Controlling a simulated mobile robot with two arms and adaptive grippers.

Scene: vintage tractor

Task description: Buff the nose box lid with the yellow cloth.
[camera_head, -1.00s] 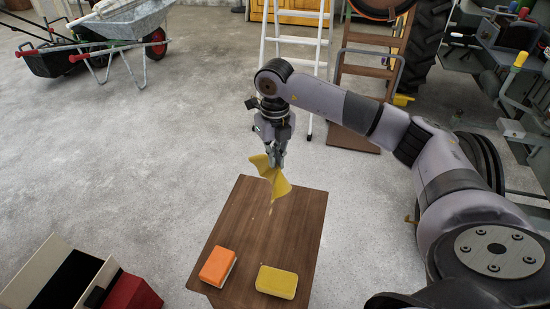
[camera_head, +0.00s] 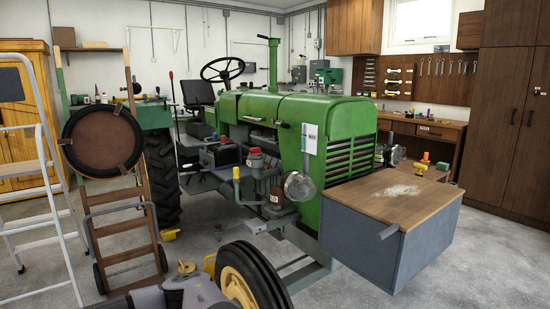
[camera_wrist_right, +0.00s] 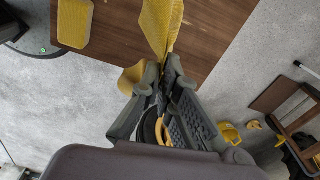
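The nose box lid (camera_head: 350,203) is a brown wooden top on the grey box at the front of the green tractor. A pale dusty patch (camera_head: 398,190) lies on its middle. My right gripper (camera_wrist_right: 163,75) is shut on the yellow cloth (camera_wrist_right: 160,25), which hangs loosely from the fingertips over a small wooden table, with another fold showing to the left. The cloth is not in the head view; only part of my right arm shows at its bottom edge. My left gripper is in neither current view.
The wooden table (camera_wrist_right: 215,25) carries a yellow sponge-like block (camera_wrist_right: 75,22). In the head view a hand truck (camera_head: 120,225) and a white stepladder (camera_head: 35,180) stand left of the tractor (camera_head: 300,120). A headlamp (camera_head: 299,186) sits beside the grey box (camera_head: 365,245). Floor is open at right.

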